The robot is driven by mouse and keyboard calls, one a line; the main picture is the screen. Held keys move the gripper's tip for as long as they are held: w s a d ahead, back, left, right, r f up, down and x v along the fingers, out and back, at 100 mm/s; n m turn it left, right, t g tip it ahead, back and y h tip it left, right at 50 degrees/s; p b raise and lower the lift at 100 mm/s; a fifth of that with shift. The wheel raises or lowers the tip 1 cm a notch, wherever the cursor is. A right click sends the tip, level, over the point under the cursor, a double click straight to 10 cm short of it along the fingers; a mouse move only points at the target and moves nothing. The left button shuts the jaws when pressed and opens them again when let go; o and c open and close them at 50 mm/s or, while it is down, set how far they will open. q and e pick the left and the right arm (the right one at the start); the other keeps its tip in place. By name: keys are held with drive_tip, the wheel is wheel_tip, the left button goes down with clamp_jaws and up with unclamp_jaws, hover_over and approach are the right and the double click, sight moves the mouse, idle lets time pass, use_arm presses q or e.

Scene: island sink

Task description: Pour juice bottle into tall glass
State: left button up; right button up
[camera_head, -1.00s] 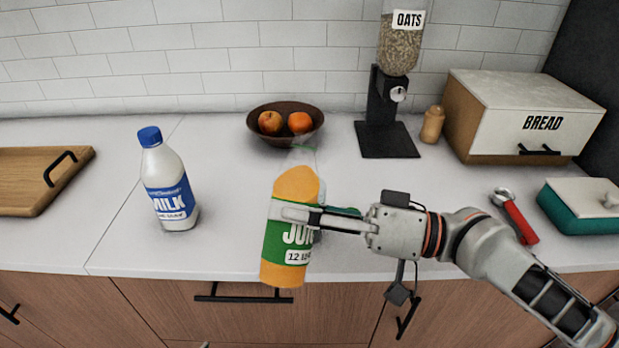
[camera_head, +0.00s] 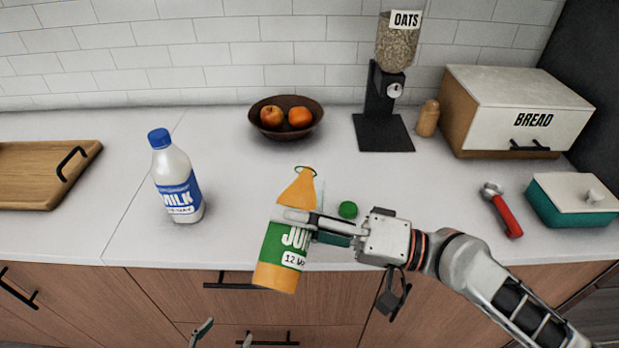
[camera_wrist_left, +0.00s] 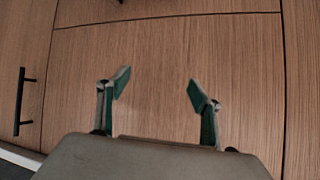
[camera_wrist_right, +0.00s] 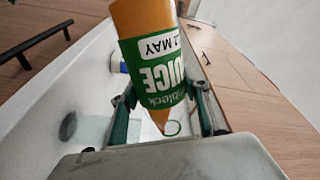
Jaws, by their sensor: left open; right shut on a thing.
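The orange juice bottle (camera_head: 281,257) has a green label and an uncapped, narrow neck. It leans a little, neck toward the upper right, at the counter's front edge. My right gripper (camera_head: 298,222) is shut around its middle; the right wrist view shows the bottle (camera_wrist_right: 150,75) between the fingers (camera_wrist_right: 160,118). The tall glass (camera_head: 319,188) is clear and faint, just behind the bottle's neck and mostly hidden. A green cap (camera_head: 348,209) lies on the counter to the right. My left gripper (camera_head: 225,337) is open and empty low before the cabinets, as the left wrist view (camera_wrist_left: 158,88) shows.
A milk bottle (camera_head: 178,180) stands left of the juice. Behind are a fruit bowl (camera_head: 286,131) and oats dispenser (camera_head: 384,130). A bread box (camera_head: 518,110), red-handled tool (camera_head: 508,215) and teal dish (camera_head: 570,207) are at right, a cutting board (camera_head: 30,175) at left.

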drive_tip(key=shift+s+m+p, duration=0.1)
drive_tip(key=shift+m+p, duration=0.5)
drive_tip(key=shift+p, duration=0.05)
drive_tip(key=shift+r+m+p, duration=0.5)
drive_tip(key=shift+p, duration=0.2)
idle(2.2)
idle(0.5)
drive_tip(key=shift+r, duration=0.15)
idle(0.5)
drive_tip(key=shift+p, duration=0.3)
idle(0.8)
drive_tip(key=shift+r, duration=0.1)
idle(0.4)
